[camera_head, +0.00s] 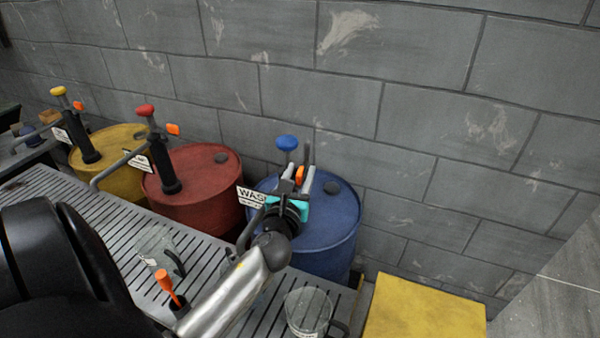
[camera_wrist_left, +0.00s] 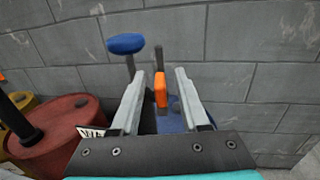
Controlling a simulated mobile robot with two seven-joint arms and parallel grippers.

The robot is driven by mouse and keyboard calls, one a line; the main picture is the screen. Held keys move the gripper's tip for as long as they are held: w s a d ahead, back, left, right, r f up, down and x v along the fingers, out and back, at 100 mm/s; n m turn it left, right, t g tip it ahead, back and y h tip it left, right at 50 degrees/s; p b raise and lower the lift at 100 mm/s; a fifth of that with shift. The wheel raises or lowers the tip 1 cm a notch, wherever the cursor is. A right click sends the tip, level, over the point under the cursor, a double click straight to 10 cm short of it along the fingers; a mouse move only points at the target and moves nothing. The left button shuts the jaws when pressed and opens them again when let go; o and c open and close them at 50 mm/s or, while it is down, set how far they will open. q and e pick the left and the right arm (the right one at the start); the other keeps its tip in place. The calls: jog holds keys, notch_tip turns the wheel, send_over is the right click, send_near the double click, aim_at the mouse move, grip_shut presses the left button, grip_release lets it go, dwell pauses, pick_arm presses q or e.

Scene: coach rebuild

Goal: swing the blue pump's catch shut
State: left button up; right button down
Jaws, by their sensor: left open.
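The blue pump's knob (camera_head: 287,143) stands above the blue drum (camera_head: 335,225), and it also shows in the left wrist view (camera_wrist_left: 125,44). The pump's orange catch (camera_head: 299,174) is beside the dark pump rod. The gripper and wrist hide much of the pump body. My right gripper is not in view.
Red (camera_head: 197,185) and yellow (camera_head: 110,165) drums with similar pumps stand to the left. A slatted bench (camera_head: 110,225) runs in front, with clear jugs (camera_head: 155,250) (camera_head: 308,310) and an orange-handled item (camera_head: 166,284). A yellow block (camera_head: 425,308) is at lower right. A block wall (camera_head: 430,120) closes the back.

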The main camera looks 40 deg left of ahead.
pick_arm(q)
jog(key=shift+w, duration=0.15)
grip_shut()
dwell(0.4)
dwell(1.0)
